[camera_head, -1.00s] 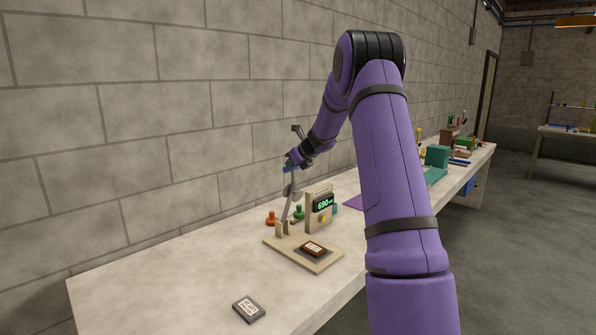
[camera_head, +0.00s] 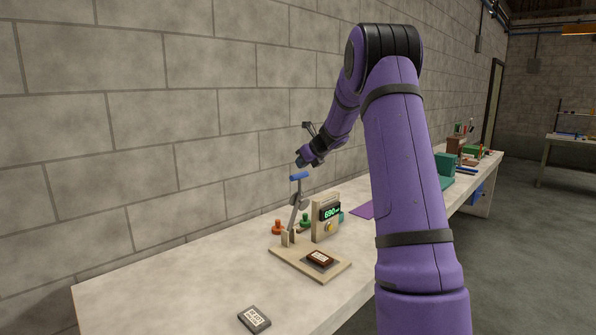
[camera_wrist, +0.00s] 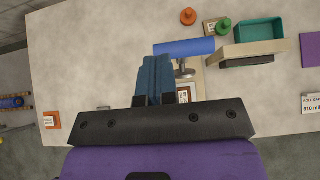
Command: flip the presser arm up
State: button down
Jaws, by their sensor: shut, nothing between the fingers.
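The presser arm (camera_head: 296,207) is grey with a blue handle (camera_head: 299,176) on top. It stands raised and nearly upright, leaning slightly, on the beige fixture base (camera_head: 335,273). A brown block with a pale label (camera_head: 319,259) sits on the base. My gripper (camera_head: 303,161) is just above and beyond the handle, apart from it in the head view. In the wrist view, my gripper (camera_wrist: 154,75) shows its fingers together and empty. The blue handle (camera_wrist: 184,47) lies just past the fingertips, to the right; the block is partly hidden there.
A beige display box reading 690 (camera_head: 328,232) stands beside the presser arm. Red (camera_head: 277,227) and green (camera_head: 305,220) knobbed pieces are behind. A dark labelled block (camera_head: 254,319) lies at the front. The left of the table is clear; the block wall runs close behind.

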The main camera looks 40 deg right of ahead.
jog(key=shift+s+d+r, duration=0.1)
jog(key=shift+s+r, duration=0.4)
jog(key=shift+r, duration=0.25)
jog(key=shift+s+d+r, duration=0.1)
jog(key=shift+s+r, duration=0.45)
jog(key=shift+r, duration=0.25)
jog(key=shift+s+r, duration=0.5)
jog(key=shift+r, duration=0.25)
